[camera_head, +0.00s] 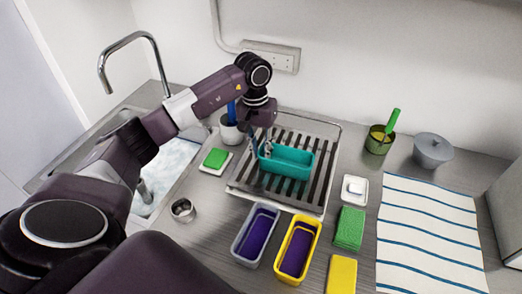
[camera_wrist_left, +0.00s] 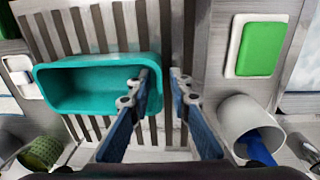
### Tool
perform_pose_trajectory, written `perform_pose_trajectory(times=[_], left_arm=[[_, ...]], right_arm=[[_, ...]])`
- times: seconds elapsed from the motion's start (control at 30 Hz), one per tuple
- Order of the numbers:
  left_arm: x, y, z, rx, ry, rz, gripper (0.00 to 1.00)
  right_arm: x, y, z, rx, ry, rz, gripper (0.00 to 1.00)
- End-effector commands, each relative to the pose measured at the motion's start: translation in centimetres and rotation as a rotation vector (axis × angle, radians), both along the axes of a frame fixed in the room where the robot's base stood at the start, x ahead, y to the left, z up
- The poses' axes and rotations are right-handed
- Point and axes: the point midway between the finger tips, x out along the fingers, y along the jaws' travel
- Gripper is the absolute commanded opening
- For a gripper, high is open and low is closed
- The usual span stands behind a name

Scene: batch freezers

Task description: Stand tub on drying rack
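A teal rectangular tub (camera_head: 287,162) is at the middle of the slatted drying rack (camera_head: 322,190), open side up; it also shows in the left wrist view (camera_wrist_left: 85,85). It looks level, and I cannot tell whether its base touches the slats. My left gripper (camera_head: 266,150) points down at the tub's left end in the head view. In the left wrist view its two fingers (camera_wrist_left: 161,75) are apart, one over the tub's inside and one outside the end wall. Contact with the wall is not clear. My right gripper is not in view.
A grey tub (camera_head: 242,257) and a yellow tub (camera_head: 284,271), both purple inside, stand in front of the rack. A green sponge (camera_head: 215,158) and a white cup (camera_head: 230,133) sit left of it. A striped towel (camera_head: 430,235) lies to the right; the sink (camera_head: 165,170) is left.

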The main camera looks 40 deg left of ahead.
Motion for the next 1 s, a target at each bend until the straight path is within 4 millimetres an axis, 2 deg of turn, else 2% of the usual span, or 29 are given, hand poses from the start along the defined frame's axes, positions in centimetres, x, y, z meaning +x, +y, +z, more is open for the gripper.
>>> perform_pose_trajectory(times=[0.37,0.43,0.8,1.0], left_arm=[[0.0,0.0,0.5,-0.001,0.000,0.000,0.22],[0.1,0.1,1.0,0.000,-0.004,0.000,0.22],[0.0,0.6,8.4,-0.001,-0.005,0.001,0.22],[-0.2,0.8,11.2,0.000,-0.002,0.001,0.22]], right_arm=[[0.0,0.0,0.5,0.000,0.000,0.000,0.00],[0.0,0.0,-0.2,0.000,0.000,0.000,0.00],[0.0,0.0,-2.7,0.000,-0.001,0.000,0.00],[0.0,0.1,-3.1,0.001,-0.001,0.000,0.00]])
